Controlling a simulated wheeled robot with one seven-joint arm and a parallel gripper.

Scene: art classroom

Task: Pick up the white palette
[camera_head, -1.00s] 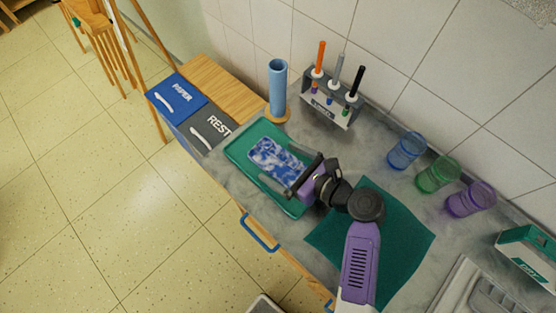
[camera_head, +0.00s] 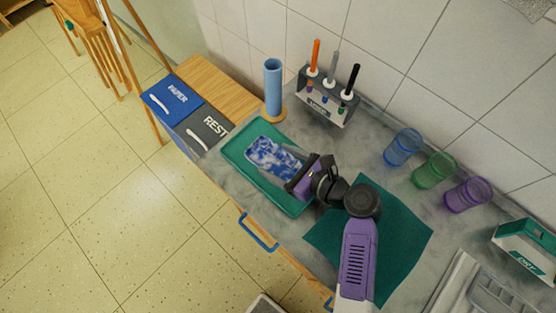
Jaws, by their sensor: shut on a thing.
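The white palette (camera_head: 268,154) is a flat rectangular piece, heavily smeared with blue. It is over the green tray (camera_head: 292,207) on the grey counter; I cannot tell whether it touches the tray floor. My gripper (camera_head: 287,168) reaches in from the right and is shut on the palette's near right end. The fingers and the purple gripper body hide that end.
A blue cylinder (camera_head: 273,88) stands behind the tray. A brush rack (camera_head: 326,104) stands at the wall. Blue (camera_head: 403,147), green (camera_head: 434,171) and purple (camera_head: 467,194) cups stand at right. A dark green cloth (camera_head: 400,235) lies under my arm. Lidded bins (camera_head: 175,97) stand at left.

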